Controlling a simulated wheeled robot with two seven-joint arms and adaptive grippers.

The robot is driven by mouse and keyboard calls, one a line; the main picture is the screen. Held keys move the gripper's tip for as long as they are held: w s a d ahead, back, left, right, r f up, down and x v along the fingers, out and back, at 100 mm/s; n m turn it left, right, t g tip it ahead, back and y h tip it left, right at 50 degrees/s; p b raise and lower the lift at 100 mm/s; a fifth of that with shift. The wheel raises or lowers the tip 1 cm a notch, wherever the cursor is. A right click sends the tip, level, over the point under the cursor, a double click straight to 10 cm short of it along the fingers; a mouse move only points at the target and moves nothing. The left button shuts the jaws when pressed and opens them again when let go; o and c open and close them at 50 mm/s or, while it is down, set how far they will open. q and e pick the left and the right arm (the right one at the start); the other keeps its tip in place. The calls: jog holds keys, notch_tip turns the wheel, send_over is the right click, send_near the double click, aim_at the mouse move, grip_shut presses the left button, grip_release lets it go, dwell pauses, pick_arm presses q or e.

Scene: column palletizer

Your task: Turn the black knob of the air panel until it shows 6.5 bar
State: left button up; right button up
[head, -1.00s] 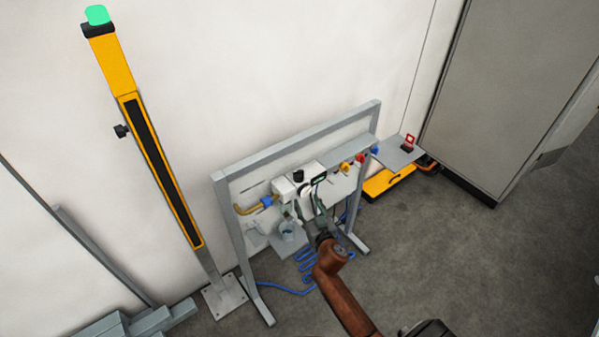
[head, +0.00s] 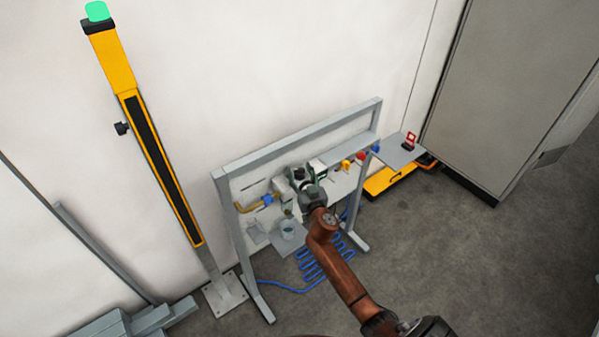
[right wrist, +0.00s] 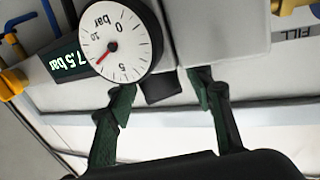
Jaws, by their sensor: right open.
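The air panel (head: 292,142) is a grey frame by the wall in the head view. My right gripper (head: 301,176) is at its regulator and hides much of it. In the right wrist view, the open fingers of the right gripper (right wrist: 164,92) stand apart on either side of a short black part, which looks like the black knob (right wrist: 162,89). I cannot tell whether they touch it. A round white gauge (right wrist: 119,42) with a red needle partly covers the view beside the knob. The dark display (right wrist: 68,63) reads 7.5 bar. My left gripper is not in view.
Yellow, red and blue fittings (head: 361,156) sit right of the regulator. A cup (head: 288,230) stands on a small shelf below it. Blue hose (head: 318,262) lies on the floor. A yellow post (head: 160,165) is left; a grey cabinet (head: 510,90) is right.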

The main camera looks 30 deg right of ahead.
jog(key=shift+c, duration=0.3)
jog(key=c, duration=1.1)
jog(key=n+y+p, duration=0.1)
jog(key=y, duration=0.1)
jog(key=n+y+p, duration=0.2)
jog(key=y, duration=0.1)
jog(key=shift+d+r+t+p, duration=0.1)
jog(key=shift+r+t+p, duration=0.1)
jog(key=shift+t+p, duration=0.1)
jog(key=shift+n+y+p, duration=0.3)
jog(key=shift+n+y, duration=0.3)
jog(key=shift+y, duration=0.2)
jog(key=shift+f+n+y, duration=0.15)
jog(key=shift+n+y, duration=0.75)
jog(key=shift+y, duration=0.3)
jog(key=shift+f+n+g+y+b, duration=0.15)
jog(key=shift+n+g+y+b, duration=0.15)
jog(key=shift+n+g+y, duration=0.35)
jog(key=n+g+y+b, duration=0.1)
jog(key=n+y+b, duration=0.1)
jog(key=y+b, duration=0.1)
jog(key=n+g+y+b, duration=0.1)
jog(key=g+y+b, duration=0.1)
jog(key=y+b, duration=0.1)
jog(key=shift+f+n, duration=0.15)
jog(key=shift+n, duration=0.2)
jog(key=shift+n+g+y+b, duration=0.4)
jog(key=shift+g+y+b, duration=0.05)
jog(key=shift+b, duration=0.5)
jog(key=shift+r, duration=0.25)
